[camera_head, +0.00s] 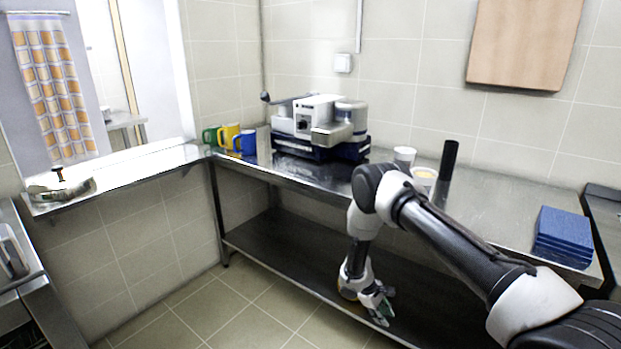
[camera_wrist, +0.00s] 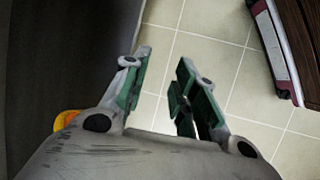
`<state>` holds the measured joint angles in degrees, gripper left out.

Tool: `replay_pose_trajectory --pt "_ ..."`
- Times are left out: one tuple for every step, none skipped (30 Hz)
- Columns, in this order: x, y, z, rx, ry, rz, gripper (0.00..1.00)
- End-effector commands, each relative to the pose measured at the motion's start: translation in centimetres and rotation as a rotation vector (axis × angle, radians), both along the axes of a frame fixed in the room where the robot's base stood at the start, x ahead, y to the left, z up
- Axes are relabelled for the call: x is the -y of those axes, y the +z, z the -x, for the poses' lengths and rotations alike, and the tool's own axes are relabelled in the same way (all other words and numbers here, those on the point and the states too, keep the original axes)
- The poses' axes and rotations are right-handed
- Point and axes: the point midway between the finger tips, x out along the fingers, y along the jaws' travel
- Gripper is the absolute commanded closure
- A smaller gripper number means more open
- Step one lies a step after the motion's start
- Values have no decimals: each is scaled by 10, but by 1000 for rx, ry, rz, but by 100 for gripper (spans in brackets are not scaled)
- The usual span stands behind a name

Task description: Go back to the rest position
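My gripper (camera_head: 380,306) hangs at the end of my arm, pointing down in front of the steel counter's lower shelf. In the wrist view my gripper (camera_wrist: 160,90) shows two green-padded fingers spread apart, with only tiled floor between them. It holds nothing. My arm reaches from the lower right of the head view, bends above the counter's front, and drops down toward the shelf level.
The lower shelf (camera_head: 290,247) looks bare. Floor (camera_head: 240,310) is clear.

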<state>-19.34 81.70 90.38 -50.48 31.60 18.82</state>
Motion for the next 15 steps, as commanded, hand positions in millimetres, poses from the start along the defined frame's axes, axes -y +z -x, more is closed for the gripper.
replay_pose_trajectory --pt "5 26 0 -2 -27 8 72" --pt "9 40 2 -8 -44 13 72" --pt "13 61 4 -13 -69 18 72" --pt "17 79 6 -18 -88 22 72" --pt "21 97 9 -20 -111 24 72" --pt "27 124 13 -24 -142 25 72" --pt "31 145 17 -27 -167 25 72" --pt "35 166 22 -29 -191 22 72" --pt "40 194 29 -32 -225 19 72" --pt "44 214 36 -33 -249 13 72" --pt "47 235 42 -32 -275 8 72" --pt "52 261 52 -31 -306 -3 72" --pt "55 280 60 -30 -330 -12 72" --pt "58 298 68 -27 -353 -22 72" --pt "62 322 79 -24 -384 -37 72"
